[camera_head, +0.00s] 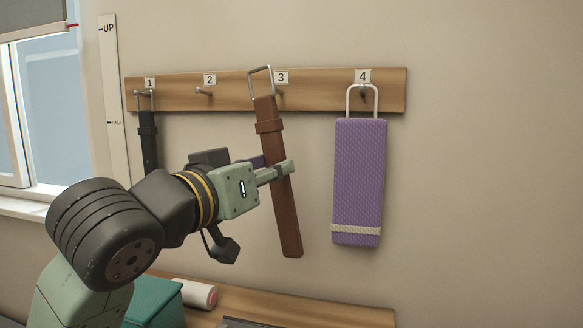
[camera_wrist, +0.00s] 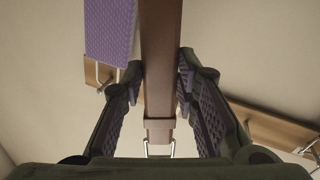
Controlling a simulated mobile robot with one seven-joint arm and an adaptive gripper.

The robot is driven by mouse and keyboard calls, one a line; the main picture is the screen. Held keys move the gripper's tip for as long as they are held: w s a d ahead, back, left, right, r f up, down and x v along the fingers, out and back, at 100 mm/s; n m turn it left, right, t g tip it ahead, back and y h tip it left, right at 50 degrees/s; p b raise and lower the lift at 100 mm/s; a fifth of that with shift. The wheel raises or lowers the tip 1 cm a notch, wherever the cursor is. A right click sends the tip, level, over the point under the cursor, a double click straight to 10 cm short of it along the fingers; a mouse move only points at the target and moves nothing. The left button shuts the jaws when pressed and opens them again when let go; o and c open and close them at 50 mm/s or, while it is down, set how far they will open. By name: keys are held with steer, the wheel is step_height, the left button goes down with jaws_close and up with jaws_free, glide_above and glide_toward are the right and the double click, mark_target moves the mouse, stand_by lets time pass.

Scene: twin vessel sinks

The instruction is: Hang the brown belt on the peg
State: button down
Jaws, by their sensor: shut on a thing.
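The brown belt (camera_head: 285,205) hangs long and slightly tilted in the head view, with its metal buckle frame (camera_head: 261,83) at the top. My gripper (camera_head: 277,171) is shut on the belt's strap below the buckle. In the wrist view the belt (camera_wrist: 161,60) runs between the two fingers (camera_wrist: 159,88). The buckle overlaps the peg board in the picture, near the peg under label 3 (camera_head: 280,90). I cannot tell whether the buckle is around that peg or in front of it. The peg under label 2 (camera_head: 204,91) is bare.
A wooden peg board (camera_head: 320,93) is on the wall. A black belt (camera_head: 148,140) hangs at peg 1, and a purple item (camera_head: 359,180) with a white loop hangs at peg 4. Below are a teal box (camera_head: 153,300), a pale roll (camera_head: 198,294) and a wooden bench (camera_head: 300,308).

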steer(key=w+d+f, duration=0.1)
steer(key=w+d, duration=0.2)
steer(key=w, duration=0.6)
steer(key=shift+w+f+p, duration=0.25)
steer(key=shift+f+p, duration=0.1)
steer(key=shift+p, duration=0.05)
stand_by(0.7)
stand_by(0.7)
steer(key=c, duration=1.2)
jaws_free()
steer(key=shift+d, duration=0.1)
steer(key=shift+s, duration=0.1)
